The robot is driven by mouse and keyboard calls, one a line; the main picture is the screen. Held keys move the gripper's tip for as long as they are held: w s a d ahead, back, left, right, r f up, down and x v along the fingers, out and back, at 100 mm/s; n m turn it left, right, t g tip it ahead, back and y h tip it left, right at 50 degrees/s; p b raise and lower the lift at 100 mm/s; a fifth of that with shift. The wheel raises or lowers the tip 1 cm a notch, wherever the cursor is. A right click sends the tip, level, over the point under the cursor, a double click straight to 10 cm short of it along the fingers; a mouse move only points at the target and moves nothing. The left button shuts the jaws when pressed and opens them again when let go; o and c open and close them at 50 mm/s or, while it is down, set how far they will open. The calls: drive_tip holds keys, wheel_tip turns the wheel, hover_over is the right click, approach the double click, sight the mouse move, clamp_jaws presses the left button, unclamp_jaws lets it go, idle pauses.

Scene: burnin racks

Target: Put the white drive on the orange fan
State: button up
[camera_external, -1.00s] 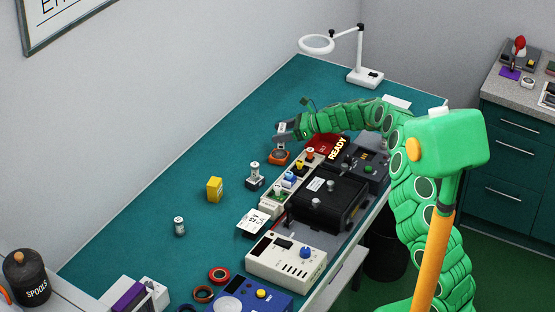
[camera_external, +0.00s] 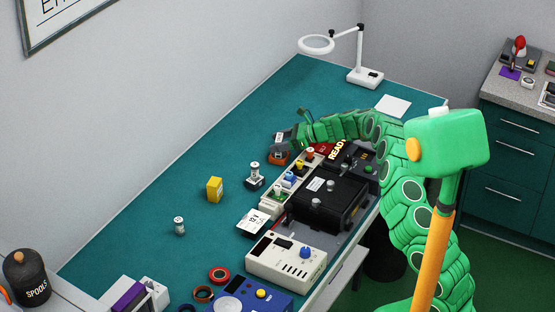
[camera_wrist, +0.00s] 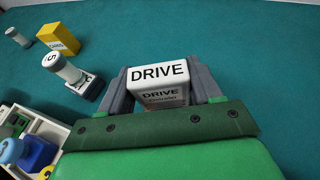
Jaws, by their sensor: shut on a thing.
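The white drive (camera_wrist: 158,73) is a small block with "DRIVE" printed on it. My gripper (camera_wrist: 161,80) has a grey finger on each side of it and is shut on it. In the external view my gripper (camera_external: 284,139) is low over the orange fan (camera_external: 278,158). The fan is a small orange-edged block on the teal table, partly hidden by the gripper and drive. I cannot tell whether the drive touches the fan. The fan does not show in the wrist view.
A row of devices stands to the right, with a black box (camera_external: 328,202) and a beige meter (camera_external: 285,257). A grey block with a cylinder (camera_external: 254,177) and a yellow box (camera_external: 214,189) stand nearer. A magnifier lamp (camera_external: 365,77) stands behind. The left tabletop is largely clear.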

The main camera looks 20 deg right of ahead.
drive_tip(key=o, duration=1.1)
drive_tip(key=shift+d+r, duration=0.25)
drive_tip(key=shift+d, duration=0.1)
drive_tip(key=v, duration=1.1)
drive_tip(key=shift+s+d, duration=0.1)
drive_tip(key=shift+s, duration=0.1)
